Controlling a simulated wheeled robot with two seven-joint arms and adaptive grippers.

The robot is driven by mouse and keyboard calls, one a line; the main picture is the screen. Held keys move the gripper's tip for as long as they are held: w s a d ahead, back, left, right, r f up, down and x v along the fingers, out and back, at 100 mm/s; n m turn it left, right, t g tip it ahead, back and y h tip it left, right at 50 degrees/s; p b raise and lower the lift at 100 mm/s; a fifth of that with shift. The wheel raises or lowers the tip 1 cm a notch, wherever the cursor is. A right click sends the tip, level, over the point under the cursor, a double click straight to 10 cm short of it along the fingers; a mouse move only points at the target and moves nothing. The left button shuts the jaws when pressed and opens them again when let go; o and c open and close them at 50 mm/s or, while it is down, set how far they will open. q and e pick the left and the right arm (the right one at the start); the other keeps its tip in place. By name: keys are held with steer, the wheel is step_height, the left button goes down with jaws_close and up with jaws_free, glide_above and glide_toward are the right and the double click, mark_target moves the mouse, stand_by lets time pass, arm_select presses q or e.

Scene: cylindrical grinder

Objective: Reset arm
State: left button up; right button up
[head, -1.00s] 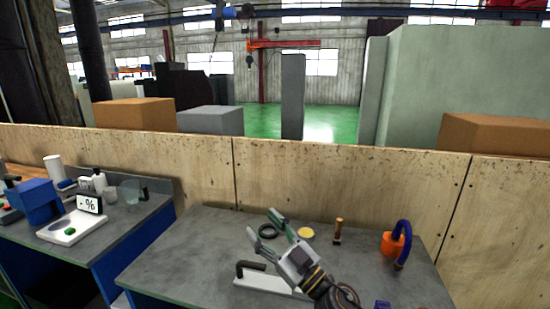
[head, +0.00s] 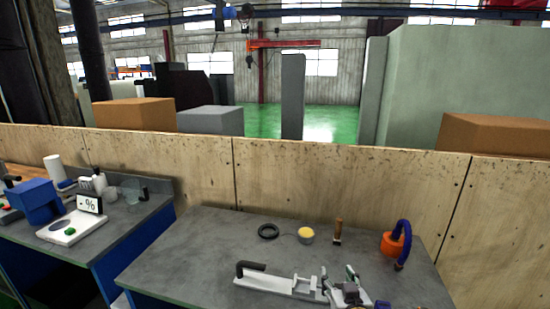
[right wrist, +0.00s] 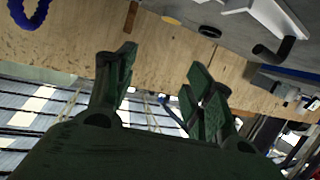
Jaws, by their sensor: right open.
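My right gripper (head: 337,274) shows low in the head view, in front of the grey table (head: 205,250). Its two fingers are spread and nothing is between them. In the right wrist view the dark green fingers (right wrist: 160,72) stand apart with the wooden wall panel behind them. A white bar-shaped fixture with a black handle (head: 262,281) lies just left of the gripper in the head view. I cannot tell whether they touch. My left gripper is not in view.
A wooden wall (head: 290,180) rises behind. A side bench (head: 120,228) holds a white scale and bottles.

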steer(key=s+d+f+n+g, duration=0.1)
steer(key=s+d+f+g, duration=0.2)
steer(key=s+f+g, duration=0.6)
steer(key=s+d+f+n+g, duration=0.1)
steer(key=s+d+f+g, duration=0.1)
steer(key=s+f, duration=0.8)
steer(key=s+f+g, duration=0.1)
steer(key=s+f, duration=0.2)
steer(key=f, duration=1.2)
steer(key=s+f, duration=0.2)
steer(key=f, duration=1.3)
steer(key=s+d+f, duration=0.2)
steer(key=s+f, duration=0.7)
steer(key=s, duration=0.2)
steer(key=s+d+f+g, duration=0.1)
steer(key=s+d+f, duration=0.2)
steer(key=s+f, duration=0.7)
steer(key=shift+s+d+f, duration=0.2)
steer(key=shift+s+f, duration=0.1)
steer(key=shift+s, duration=0.2)
